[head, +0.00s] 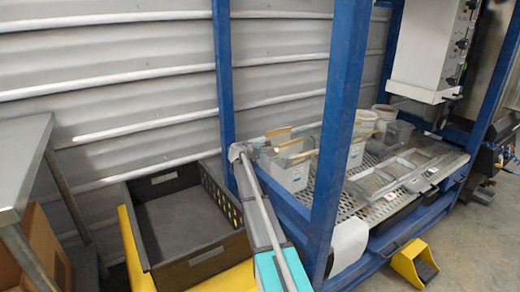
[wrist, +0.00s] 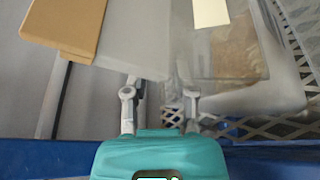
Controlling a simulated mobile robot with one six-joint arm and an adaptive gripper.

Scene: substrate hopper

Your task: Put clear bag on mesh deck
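In the wrist view my gripper (wrist: 160,92) has its two fingers spread apart, with nothing clearly held between them. Right of the fingers is a clear, see-through bag-like item (wrist: 237,62) with brown contents and a pale label at its top. The mesh deck (wrist: 250,128) shows below and right of it. In the head view the mesh deck (head: 345,203) lies inside the blue frame and carries several pale, part-clear containers (head: 290,178). My arm reaches to the deck's left end; my fingertips cannot be made out there. Which item is the clear bag is unclear in the head view.
Blue posts (head: 338,120) stand in front of and beside the deck. A black crate (head: 185,268) sits on a yellow stand at left. Metal trays (head: 400,172) and buckets (head: 365,122) take up the deck's right part. A tan block (wrist: 65,25) is at the wrist view's upper left.

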